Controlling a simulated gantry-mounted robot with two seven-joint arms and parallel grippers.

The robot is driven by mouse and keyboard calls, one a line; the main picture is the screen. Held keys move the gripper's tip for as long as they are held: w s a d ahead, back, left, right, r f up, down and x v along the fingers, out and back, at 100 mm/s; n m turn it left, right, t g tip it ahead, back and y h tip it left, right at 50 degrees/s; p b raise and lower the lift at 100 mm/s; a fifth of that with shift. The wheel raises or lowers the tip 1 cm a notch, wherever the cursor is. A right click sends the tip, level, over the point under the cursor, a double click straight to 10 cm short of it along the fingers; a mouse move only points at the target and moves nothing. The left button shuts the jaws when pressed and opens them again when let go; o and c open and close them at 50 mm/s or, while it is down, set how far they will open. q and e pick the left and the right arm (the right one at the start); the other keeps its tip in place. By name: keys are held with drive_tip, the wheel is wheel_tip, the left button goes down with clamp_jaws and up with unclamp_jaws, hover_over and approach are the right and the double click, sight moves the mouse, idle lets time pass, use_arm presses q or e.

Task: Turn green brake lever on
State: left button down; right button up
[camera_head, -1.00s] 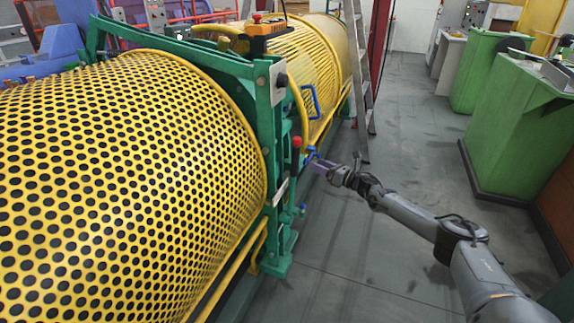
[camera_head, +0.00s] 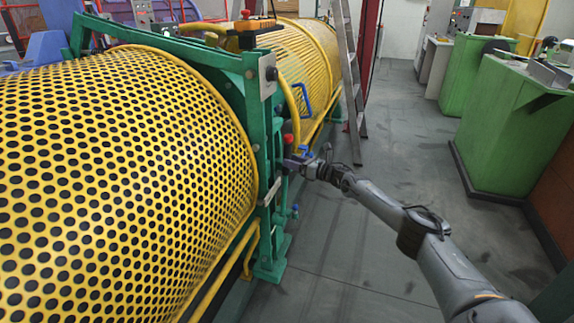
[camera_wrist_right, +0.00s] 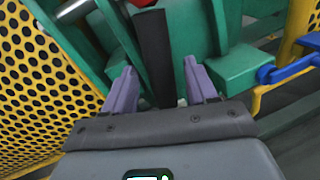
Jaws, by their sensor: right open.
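The brake lever shows in the head view as a red knob (camera_head: 288,138) on a dark stem, on the side of the green frame (camera_head: 262,150). My right gripper (camera_head: 293,163) is just below the knob, close to the frame. In the right wrist view its two purple fingers (camera_wrist_right: 160,72) are open and apart. A dark bar (camera_wrist_right: 155,50), which looks like the lever's stem, runs between them with a bit of red at its top. I cannot tell whether a finger touches it. My left gripper is not in view.
A yellow perforated drum guard (camera_head: 120,170) fills the left side. A blue handle (camera_wrist_right: 292,68) sticks out right of the fingers in the wrist view. A ladder (camera_head: 350,80) stands behind. The grey floor (camera_head: 400,130) to the right is clear before the green cabinets (camera_head: 510,130).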

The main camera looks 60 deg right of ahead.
drive_tip(key=shift+w+f+b, duration=0.1)
drive_tip(key=shift+w+b, duration=0.75)
drive_tip(key=shift+w, duration=0.65)
drive_tip(key=shift+a, duration=0.1)
drive_tip(key=c, duration=0.9)
drive_tip(key=shift+w, duration=0.1)
clamp_jaws()
